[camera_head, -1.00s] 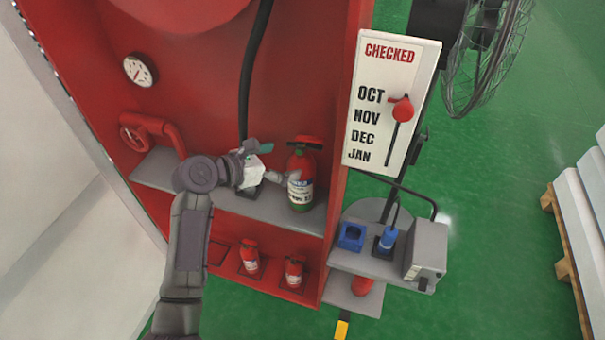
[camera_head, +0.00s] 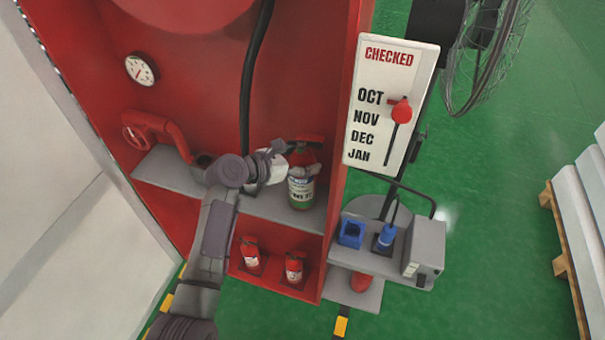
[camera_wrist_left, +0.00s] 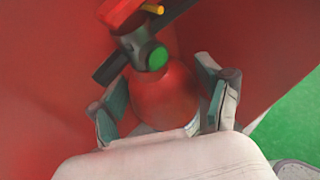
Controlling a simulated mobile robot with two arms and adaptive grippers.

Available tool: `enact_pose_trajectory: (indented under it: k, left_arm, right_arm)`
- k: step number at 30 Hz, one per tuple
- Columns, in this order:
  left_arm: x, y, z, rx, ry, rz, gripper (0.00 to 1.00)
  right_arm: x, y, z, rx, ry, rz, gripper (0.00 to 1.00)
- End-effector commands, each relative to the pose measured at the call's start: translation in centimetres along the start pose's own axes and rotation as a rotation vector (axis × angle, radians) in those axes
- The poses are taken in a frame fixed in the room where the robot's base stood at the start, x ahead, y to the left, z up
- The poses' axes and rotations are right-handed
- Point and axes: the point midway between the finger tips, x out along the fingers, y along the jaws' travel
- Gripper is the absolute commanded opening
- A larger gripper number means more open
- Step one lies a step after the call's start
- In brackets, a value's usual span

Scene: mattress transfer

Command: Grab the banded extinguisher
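The banded extinguisher (camera_head: 302,190) stands upright on the grey shelf of the red cabinet. It is red with a white label and a green band low on its body. My left gripper (camera_head: 286,166) is at its upper left side. The lower body is hidden by the gripper's palm. My right gripper is out of view.
Two small extinguishers, left (camera_head: 250,254) and right (camera_head: 293,268), sit in the lower compartment. A red valve pipe (camera_head: 160,132) is left on the shelf. A side stand (camera_head: 372,262) with blue items and a CHECKED board (camera_head: 390,100) are right of the cabinet.

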Motion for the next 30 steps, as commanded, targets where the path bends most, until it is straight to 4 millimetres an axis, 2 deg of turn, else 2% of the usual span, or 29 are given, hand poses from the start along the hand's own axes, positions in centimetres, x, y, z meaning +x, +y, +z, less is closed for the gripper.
enact_pose_trajectory:
  k: [1, 9, 12, 21, 26, 30]
  left_arm:
    - [0.0, 0.0, 0.0, 0.000, -0.001, 0.001, 0.62]
    - [0.0, 0.0, 0.0, -0.001, -0.001, 0.001, 0.17]
    - [-0.1, 0.1, 0.5, 0.001, -0.009, 0.003, 0.03]
    - [-0.2, 0.1, 1.0, 0.002, -0.011, 0.002, 0.03]
    - [-1.1, 0.1, 3.0, 0.006, -0.013, 0.003, 0.03]
    - [-2.1, 0.1, 5.5, 0.006, -0.014, 0.003, 0.03]
  right_arm:
    - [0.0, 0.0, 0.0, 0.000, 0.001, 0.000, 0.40]
    - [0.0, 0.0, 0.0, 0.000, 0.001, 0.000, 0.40]
    - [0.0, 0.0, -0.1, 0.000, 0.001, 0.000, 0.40]
    - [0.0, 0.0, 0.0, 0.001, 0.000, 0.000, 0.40]
    - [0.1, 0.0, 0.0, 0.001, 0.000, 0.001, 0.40]
    - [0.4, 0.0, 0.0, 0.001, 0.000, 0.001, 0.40]
